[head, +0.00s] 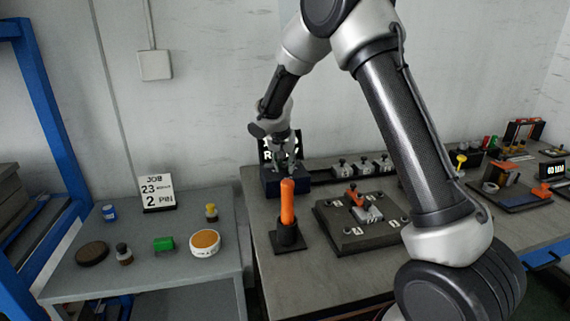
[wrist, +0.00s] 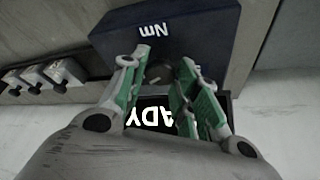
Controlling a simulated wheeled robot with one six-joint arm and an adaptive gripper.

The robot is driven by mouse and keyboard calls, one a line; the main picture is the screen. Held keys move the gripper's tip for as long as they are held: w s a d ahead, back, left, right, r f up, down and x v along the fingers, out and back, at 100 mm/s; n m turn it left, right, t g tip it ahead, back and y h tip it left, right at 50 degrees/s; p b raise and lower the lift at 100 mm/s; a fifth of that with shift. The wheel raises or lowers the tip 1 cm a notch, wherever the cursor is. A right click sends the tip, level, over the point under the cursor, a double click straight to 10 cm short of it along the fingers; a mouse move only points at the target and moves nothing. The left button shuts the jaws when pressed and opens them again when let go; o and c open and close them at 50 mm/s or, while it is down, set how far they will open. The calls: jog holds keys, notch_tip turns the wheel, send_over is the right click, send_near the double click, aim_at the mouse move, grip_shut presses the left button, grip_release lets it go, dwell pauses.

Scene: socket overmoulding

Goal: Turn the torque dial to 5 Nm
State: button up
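The torque unit is a dark blue box (wrist: 205,35) with a white "Nm" label, seen upside down in the wrist view. In the head view the box (head: 271,186) stands at the back of the bench, below my gripper (head: 286,162). A small grey round dial (wrist: 158,74) shows on the box between the green-padded fingers of my gripper (wrist: 158,66). The fingers are apart, with gaps visible beside the dial. A black display (wrist: 150,105) with white letters, "ADY" readable, is partly hidden by the fingers. The dial's setting cannot be read.
An orange-handled tool (head: 288,205) stands upright in front of the box. A fixture plate (head: 345,238) with an orange-handled clamp lies to the right. Several small clamp blocks (wrist: 40,78) stand beside the box. A side table (head: 75,275) on the left holds a job card (head: 158,192) and small items.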

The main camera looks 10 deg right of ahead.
jog(key=shift+n, duration=0.3)
jog(key=shift+c, duration=0.2)
jog(key=n+y, duration=0.1)
jog(key=n, duration=0.1)
jog(key=n+y, duration=0.1)
jog(key=n, duration=0.2)
jog(key=shift+d+n+t, duration=0.2)
jog(key=shift+n+t, duration=0.1)
jog(key=shift+t, duration=0.1)
jog(key=n+y, duration=0.1)
jog(key=n, duration=0.1)
jog(key=n+y, duration=0.1)
jog(key=n, duration=0.3)
jog(key=shift+d+g+y, duration=0.25)
jog(key=shift+g+y, duration=0.15)
jog(key=n, duration=0.3)
jog(key=n+g+y, duration=0.1)
jog(key=n, duration=0.1)
jog(key=shift+w+d+n, duration=0.1)
jog(key=shift+w+n, duration=0.1)
jog(key=shift+n, duration=0.2)
jog(key=n+g, duration=0.1)
jog(key=n, duration=0.2)
jog(key=n+g, duration=0.1)
jog(key=n, duration=0.2)
jog(key=shift+w+g+y, duration=0.2)
jog(key=shift+g+y, duration=0.2)
jog(key=o, duration=1)
